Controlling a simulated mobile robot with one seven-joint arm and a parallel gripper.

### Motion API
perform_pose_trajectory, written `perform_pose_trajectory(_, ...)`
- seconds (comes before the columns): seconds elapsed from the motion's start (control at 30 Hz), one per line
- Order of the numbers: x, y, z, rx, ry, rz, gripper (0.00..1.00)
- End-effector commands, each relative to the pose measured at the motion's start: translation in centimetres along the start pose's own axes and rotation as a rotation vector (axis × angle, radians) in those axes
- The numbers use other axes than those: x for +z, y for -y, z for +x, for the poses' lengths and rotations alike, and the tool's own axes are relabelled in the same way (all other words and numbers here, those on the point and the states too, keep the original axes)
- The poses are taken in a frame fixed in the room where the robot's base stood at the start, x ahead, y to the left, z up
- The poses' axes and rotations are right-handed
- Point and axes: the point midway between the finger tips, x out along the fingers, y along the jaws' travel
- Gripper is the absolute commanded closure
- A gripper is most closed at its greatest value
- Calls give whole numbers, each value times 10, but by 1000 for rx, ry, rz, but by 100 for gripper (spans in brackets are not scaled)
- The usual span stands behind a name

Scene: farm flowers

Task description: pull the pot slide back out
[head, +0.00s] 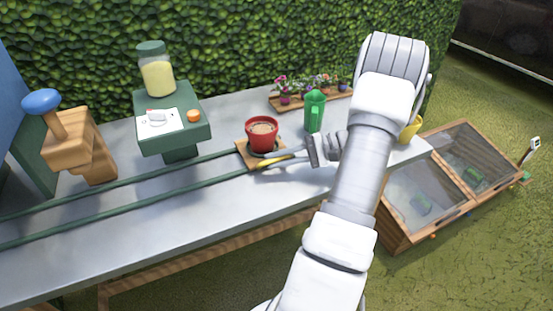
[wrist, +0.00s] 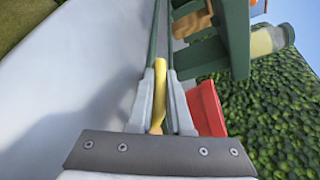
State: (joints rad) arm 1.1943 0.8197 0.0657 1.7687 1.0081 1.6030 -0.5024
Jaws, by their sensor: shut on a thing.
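The pot slide (head: 242,152) is a small wooden plate on two green rails that run along the grey table. A red pot (head: 262,138) filled with brown soil stands upright on it. A yellow handle (head: 276,161) is at the slide's front right side. My gripper (head: 291,158) reaches in from the right and is shut on this handle. In the wrist view the yellow handle (wrist: 159,72) sits between the two grey fingers of my gripper (wrist: 161,88). The red pot (wrist: 205,108) shows just right of the fingers there, partly hidden by them.
A green dispenser (head: 178,147) with a jar and orange button stands left, over the far rail side. A wooden press (head: 80,150) with a blue knob is farther left. A green watering can (head: 315,112) and a flower tray (head: 320,101) stand behind my gripper. The front table strip is clear.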

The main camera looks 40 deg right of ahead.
Motion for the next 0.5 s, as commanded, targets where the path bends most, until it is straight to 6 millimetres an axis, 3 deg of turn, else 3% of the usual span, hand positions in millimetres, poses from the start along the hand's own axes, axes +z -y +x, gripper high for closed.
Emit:
perform_pose_trajectory(0.03, -3, 0, -5, 1, -17, -1, 100)
perform_pose_trajectory(0.07, -3, 0, -5, 1, -17, -1, 81)
perform_pose_trajectory(0.2, -2, 0, -4, 0, -15, -2, 56)
perform_pose_trajectory(0.5, -1, 0, -3, 0, -10, -1, 53)
